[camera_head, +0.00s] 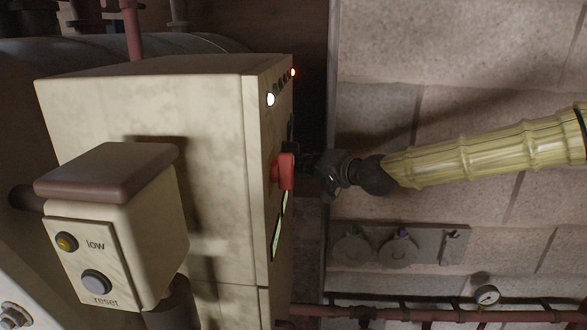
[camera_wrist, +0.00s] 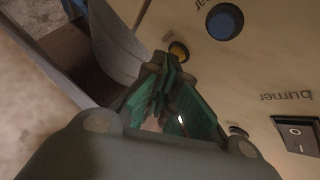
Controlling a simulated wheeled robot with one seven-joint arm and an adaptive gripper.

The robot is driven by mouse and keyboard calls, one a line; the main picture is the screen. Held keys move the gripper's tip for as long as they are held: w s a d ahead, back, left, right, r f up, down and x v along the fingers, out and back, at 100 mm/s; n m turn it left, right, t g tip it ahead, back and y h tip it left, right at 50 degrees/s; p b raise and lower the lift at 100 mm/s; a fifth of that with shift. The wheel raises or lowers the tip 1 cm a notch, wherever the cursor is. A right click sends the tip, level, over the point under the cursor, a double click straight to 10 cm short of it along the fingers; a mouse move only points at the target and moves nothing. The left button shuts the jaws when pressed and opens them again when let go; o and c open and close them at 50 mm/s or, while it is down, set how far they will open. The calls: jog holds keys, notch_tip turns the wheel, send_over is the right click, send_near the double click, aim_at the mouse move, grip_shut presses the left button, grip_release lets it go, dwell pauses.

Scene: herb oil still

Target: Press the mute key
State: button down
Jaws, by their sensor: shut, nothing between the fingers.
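In the head view my gripper (camera_head: 308,161) is at the right-hand face of the cream cabinet (camera_head: 150,105), by a red handle (camera_head: 283,171).
A blue round button (camera_wrist: 225,21) and a black rocker switch (camera_wrist: 297,133) near the word "burner" are on the panel. A cream box (camera_head: 117,230) with "low" lamp and "reset" button stands front left. A brick wall (camera_head: 450,50) and red pipe (camera_head: 430,315) lie right.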

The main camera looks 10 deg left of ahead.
jog(key=shift+a, duration=0.1)
dwell(0.3)
jog(key=shift+d+b, duration=0.3)
jog(key=shift+d, duration=0.5)
jog(key=d+b, duration=0.1)
jog(key=d, duration=0.4)
dwell(0.6)
dwell(0.4)
